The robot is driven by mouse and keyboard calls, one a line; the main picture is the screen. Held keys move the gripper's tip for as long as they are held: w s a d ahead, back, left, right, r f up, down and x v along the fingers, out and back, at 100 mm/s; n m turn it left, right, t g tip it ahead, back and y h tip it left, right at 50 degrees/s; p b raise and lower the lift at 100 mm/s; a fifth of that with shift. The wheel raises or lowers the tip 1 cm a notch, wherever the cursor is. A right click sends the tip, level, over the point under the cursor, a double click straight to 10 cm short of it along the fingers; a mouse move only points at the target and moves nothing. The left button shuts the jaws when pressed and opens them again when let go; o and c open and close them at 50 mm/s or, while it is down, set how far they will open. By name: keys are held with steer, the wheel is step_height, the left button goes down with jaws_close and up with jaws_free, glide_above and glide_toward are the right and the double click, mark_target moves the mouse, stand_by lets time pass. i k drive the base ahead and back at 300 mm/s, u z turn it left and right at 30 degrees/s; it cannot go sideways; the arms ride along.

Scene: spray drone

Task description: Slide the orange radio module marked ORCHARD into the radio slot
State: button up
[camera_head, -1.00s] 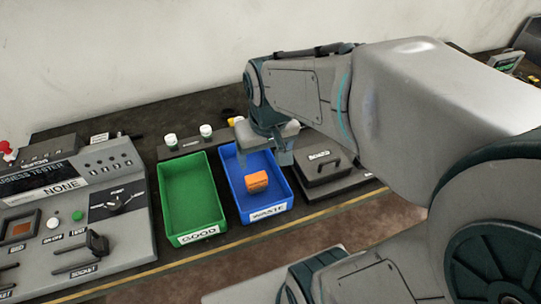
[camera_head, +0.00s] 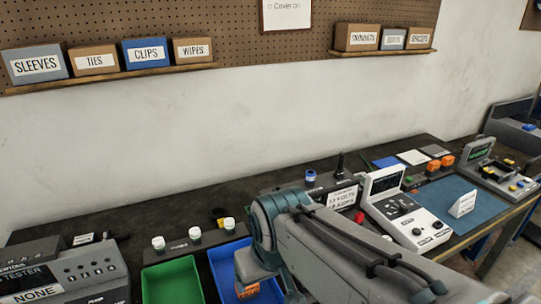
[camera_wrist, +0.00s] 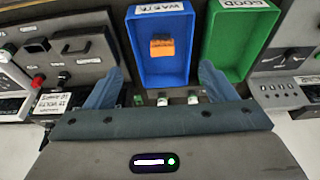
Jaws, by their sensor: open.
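My gripper (camera_wrist: 161,68) is open and empty, its two blue fingers spread wide in the wrist view. Beyond them, an orange block (camera_wrist: 162,46) with a dark edge lies in the blue WASTE bin (camera_wrist: 131,50). In the head view my arm hides most of that bin (camera_head: 217,262), and only a bit of the block (camera_head: 247,290) shows. Two more orange blocks (camera_head: 447,162) (camera_head: 433,168) sit at the back right of the bench. No ORCHARD marking is readable on any block. A grey drone-like unit (camera_head: 497,178) stands at the far right; I cannot make out a radio slot.
The green GOOD bin (camera_head: 172,283) stands beside the blue one, with a grey tester (camera_head: 60,280) left of it. White-capped jars (camera_head: 194,233) stand behind the bins. A white console (camera_head: 405,210) and a blue mat (camera_head: 440,190) with a white sign (camera_head: 462,203) lie right.

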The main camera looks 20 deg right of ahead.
mark_target(449, 160)
steer(key=k, duration=1.65)
steer(key=z, duration=1.45)
steer(key=i, duration=0.95)
steer(key=z, duration=0.05)
